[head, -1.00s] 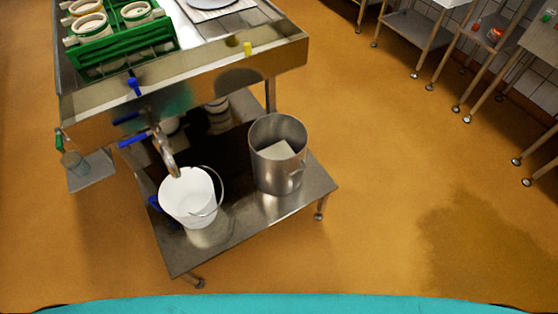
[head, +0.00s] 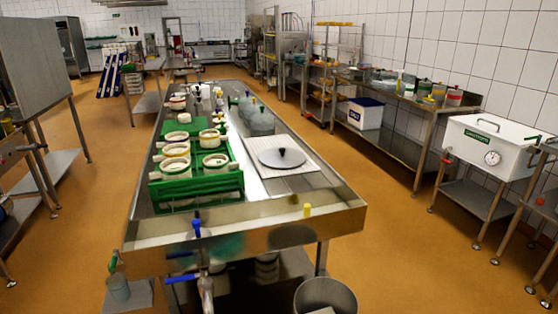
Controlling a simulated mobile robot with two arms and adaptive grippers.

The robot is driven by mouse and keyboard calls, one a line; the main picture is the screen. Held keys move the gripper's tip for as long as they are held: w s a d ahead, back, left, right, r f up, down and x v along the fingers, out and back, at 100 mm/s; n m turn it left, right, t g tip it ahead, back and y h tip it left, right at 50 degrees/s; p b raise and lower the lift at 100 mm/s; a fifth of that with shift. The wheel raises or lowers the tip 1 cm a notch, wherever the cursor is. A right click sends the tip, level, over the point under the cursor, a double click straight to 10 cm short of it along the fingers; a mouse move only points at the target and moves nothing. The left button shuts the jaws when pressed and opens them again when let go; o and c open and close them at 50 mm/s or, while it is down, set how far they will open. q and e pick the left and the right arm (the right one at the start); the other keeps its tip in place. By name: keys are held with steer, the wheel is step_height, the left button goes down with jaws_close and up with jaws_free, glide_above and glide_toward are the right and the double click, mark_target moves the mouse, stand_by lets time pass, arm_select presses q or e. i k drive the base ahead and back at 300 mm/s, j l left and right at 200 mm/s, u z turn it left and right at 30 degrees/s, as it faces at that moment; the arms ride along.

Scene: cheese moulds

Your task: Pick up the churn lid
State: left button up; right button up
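A flat grey round lid with a dark knob (head: 282,158), which looks like the churn lid, lies on a white board (head: 306,168) on the right side of the long steel table (head: 336,204). Nothing covers it. A steel pot (head: 325,297) stands below the table's near end, cut off by the bottom edge of the view. Neither of my grippers is in view.
A green crate (head: 195,188) with several white moulds stands left of the lid. A white vat (head: 490,146) and shelves line the right wall. Orange floor is free on both sides.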

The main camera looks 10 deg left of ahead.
mark_target(281, 158)
steer(key=k+u, duration=0.15)
steer(key=k, duration=0.25)
steer(key=k+j+u, duration=0.15)
steer(key=k, duration=0.3)
steer(key=k+j+u, duration=0.15)
steer(key=k, duration=0.25)
steer(key=i+l+u, duration=0.15)
steer(key=u, duration=0.25)
steer(key=l+u, duration=0.25)
steer(key=u, duration=0.2)
steer(key=i+l+u, duration=0.1)
steer(key=l+u, duration=0.45)
steer(key=u, duration=0.3)
steer(key=l, duration=4.6)
steer(key=k, duration=0.1)
